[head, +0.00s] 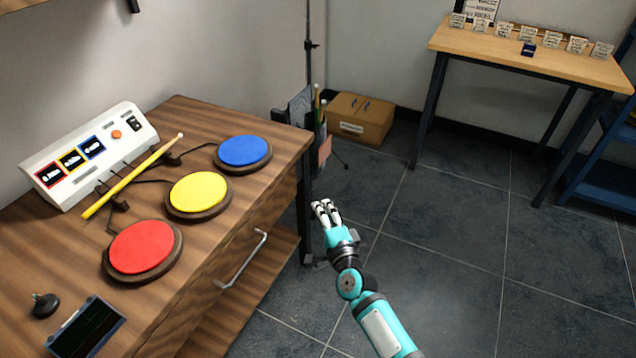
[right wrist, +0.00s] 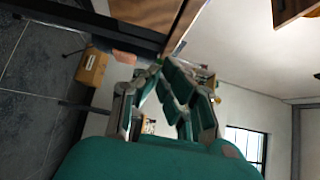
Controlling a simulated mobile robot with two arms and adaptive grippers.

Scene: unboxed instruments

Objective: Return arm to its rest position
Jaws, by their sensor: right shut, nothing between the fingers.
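My right gripper (head: 325,211) is at the end of the teal arm in the head view. It hangs in free space over the floor, to the right of the wooden cabinet and apart from its front. In the right wrist view its fingers (right wrist: 160,68) come together at the tips, shut with nothing between them. My left gripper is not in view.
The cabinet (head: 225,232) carries red (head: 142,246), yellow (head: 198,193) and blue (head: 243,151) pads, a yellow stick (head: 135,176) and a white control box (head: 88,152). Its handle (head: 243,262) sticks out. A cardboard box (head: 360,118) and a table (head: 480,55) stand behind.

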